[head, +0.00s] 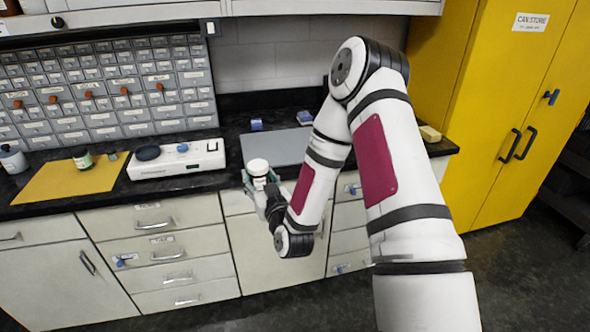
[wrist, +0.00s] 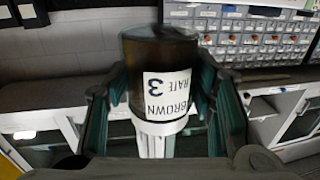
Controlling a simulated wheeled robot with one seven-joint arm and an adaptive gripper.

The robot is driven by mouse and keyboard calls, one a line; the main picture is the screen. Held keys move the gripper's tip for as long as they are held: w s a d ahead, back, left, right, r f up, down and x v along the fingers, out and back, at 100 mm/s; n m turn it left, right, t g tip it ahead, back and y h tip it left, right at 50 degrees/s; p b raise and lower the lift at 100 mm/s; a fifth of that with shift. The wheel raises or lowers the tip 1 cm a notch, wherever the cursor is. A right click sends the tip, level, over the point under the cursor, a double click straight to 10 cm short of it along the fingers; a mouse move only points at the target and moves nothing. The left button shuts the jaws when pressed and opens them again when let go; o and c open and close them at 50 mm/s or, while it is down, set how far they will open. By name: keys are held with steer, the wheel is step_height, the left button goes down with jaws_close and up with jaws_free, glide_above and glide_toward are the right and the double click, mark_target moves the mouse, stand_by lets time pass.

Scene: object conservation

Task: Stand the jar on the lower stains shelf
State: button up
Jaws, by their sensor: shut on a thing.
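The jar (head: 258,167) is in my gripper (head: 264,187), in front of the counter's edge in the head view. Its upward end looks white there. In the wrist view the jar (wrist: 158,50) is dark brown with a white label whose lettering, "BROWN", "RATE" and "3", appears upside down. A white band lies below the label in that picture. My gripper (wrist: 160,95) has its green-padded fingers closed on either side of the jar. I cannot make out a shelf marked for stains in either view.
The black counter (head: 225,130) holds a grey mat (head: 280,147), a white instrument (head: 177,158), a yellow mat (head: 65,180) and a small green bottle (head: 83,159). A small-drawer cabinet (head: 105,90) stands behind. White overhead cabinetry (head: 330,6) hangs above; a yellow cupboard (head: 490,120) stands right.

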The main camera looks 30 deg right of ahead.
steer(key=w+d+h+b, duration=0.1)
steer(key=w+d+b, duration=0.1)
steer(key=w+d, duration=0.2)
steer(key=w+d+f+m+h+b, duration=0.1)
steer(key=w+d+b, duration=0.2)
steer(key=d, duration=0.7)
steer(key=w+d+f+m+h+b, duration=0.1)
steer(key=w+d+b, duration=0.1)
steer(key=w+d, duration=0.4)
steer(key=shift+w+d+g, duration=0.3)
steer(key=shift+w+d, duration=0.05)
steer(key=shift+d, duration=0.1)
steer(key=shift+d+f, duration=0.1)
steer(key=shift+f, duration=1.6)
steer(key=shift+b, duration=0.3)
steer(key=shift+f, duration=0.2)
steer(key=o, duration=1.1)
